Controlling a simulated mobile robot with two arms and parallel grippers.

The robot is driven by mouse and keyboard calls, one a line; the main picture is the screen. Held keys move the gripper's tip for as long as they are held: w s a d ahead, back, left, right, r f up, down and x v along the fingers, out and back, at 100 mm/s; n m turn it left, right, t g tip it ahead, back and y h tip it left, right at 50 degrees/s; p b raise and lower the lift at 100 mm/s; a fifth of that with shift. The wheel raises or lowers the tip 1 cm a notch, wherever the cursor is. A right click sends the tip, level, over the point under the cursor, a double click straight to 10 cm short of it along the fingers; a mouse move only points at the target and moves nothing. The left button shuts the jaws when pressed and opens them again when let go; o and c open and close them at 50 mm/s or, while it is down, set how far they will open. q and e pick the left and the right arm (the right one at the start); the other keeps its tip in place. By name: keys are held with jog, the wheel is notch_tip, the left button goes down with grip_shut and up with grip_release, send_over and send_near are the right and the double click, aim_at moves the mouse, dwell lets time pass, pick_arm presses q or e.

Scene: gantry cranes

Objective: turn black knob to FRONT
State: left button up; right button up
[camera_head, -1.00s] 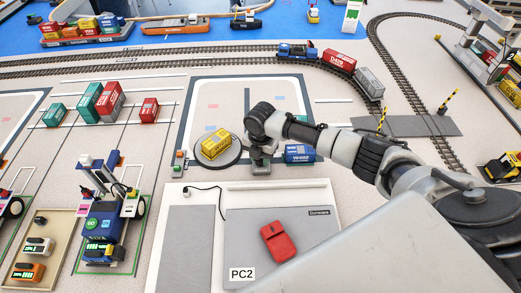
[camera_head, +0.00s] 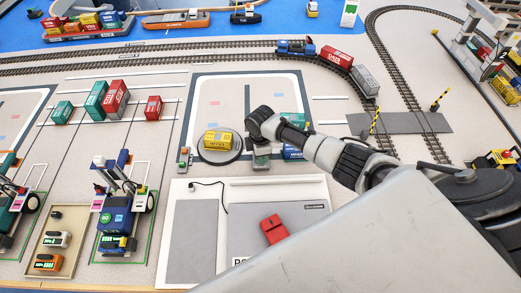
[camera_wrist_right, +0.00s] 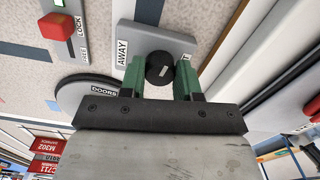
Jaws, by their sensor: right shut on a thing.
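The black knob (camera_wrist_right: 160,68) sits on a grey plate (camera_wrist_right: 126,38) in the right wrist view. The plate has an AWAY label (camera_wrist_right: 122,53) to the left of the knob. Another label to the right is mostly hidden behind a finger. A short white mark shows on the knob's face, slanting and right of its middle. My right gripper (camera_wrist_right: 160,78) has its green fingers on both sides of the knob and is shut on it. In the head view my right gripper (camera_head: 259,155) reaches down beside the turntable and hides the knob. My left gripper is out of view.
A yellow container (camera_head: 218,140) stands on the round turntable (camera_head: 220,157), left of my gripper. A blue container (camera_head: 293,152) is close on the right. A red switch (camera_wrist_right: 58,26) marked LOCK shows in the wrist view. A panel with a red device (camera_head: 273,230) lies in front.

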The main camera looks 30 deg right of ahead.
jog(key=m+p, duration=0.1)
jog(key=m, duration=0.1)
jog(key=m+p, duration=0.1)
jog(key=m, duration=0.1)
jog(key=shift+r+m, duration=0.2)
jog(key=shift+m, duration=0.2)
jog(key=m+p, duration=0.1)
jog(key=m, duration=0.2)
jog(key=shift+m+p, duration=0.3)
jog(key=shift+p, duration=0.05)
jog(key=m+p, duration=0.1)
jog(key=m, duration=0.3)
jog(key=shift+f+m+p, duration=0.1)
jog(key=shift+m+p, duration=0.55)
jog(key=shift+m, duration=1.45)
jog(key=o, duration=0.9)
jog(key=shift+o, duration=0.2)
